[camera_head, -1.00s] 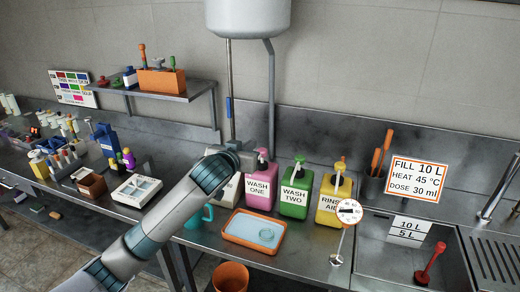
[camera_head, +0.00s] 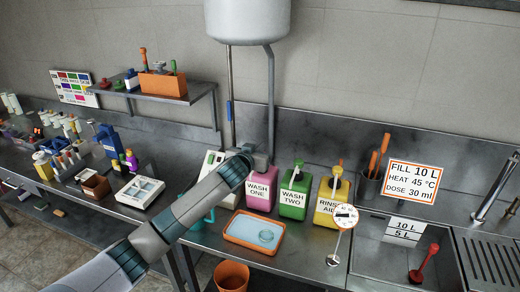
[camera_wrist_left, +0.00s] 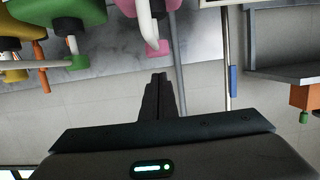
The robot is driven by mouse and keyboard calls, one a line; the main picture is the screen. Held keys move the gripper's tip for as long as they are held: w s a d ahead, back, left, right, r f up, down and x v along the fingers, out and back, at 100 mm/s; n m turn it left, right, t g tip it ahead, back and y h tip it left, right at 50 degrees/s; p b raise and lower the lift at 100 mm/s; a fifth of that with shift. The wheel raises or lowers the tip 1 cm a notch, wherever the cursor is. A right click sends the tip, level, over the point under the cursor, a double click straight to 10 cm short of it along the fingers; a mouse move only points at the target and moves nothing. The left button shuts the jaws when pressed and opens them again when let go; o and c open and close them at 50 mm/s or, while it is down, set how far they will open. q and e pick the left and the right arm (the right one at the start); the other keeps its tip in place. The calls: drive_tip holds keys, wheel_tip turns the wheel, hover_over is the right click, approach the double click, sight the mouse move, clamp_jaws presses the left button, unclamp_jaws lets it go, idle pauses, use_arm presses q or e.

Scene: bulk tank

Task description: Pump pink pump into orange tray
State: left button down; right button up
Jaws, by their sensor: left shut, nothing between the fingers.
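The pink pump bottle (camera_head: 262,188), labelled WASH ONE, stands at the back of the steel counter. Its pump head is hidden behind my left gripper (camera_head: 261,158) in the head view. In the left wrist view, which looks upside down, a pink pump part with a pale nozzle (camera_wrist_left: 148,28) shows just beyond my shut fingers (camera_wrist_left: 160,80). The fingers hold nothing; I cannot tell whether they touch the pump. The orange tray (camera_head: 229,236) lies in front of the bottle, with a pale blue inside and a round clear item in it. My right gripper is not in view.
A green bottle (camera_head: 294,196) and a yellow bottle (camera_head: 331,203) stand close to the right of the pink one. A teal mug (camera_head: 208,216) is left of the tray.

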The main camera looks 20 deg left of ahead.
use_arm(q)
drive_tip(key=shift+f+p, duration=0.35)
drive_tip(key=shift+f, duration=0.7)
drive_tip(key=shift+f, duration=0.1)
wheel_tip(320, 180, down, 2)
drive_tip(key=shift+s+f+b, duration=0.1)
drive_tip(key=shift+f+b, duration=0.1)
drive_tip(key=shift+b, duration=0.75)
drive_tip(key=shift+f, duration=0.15)
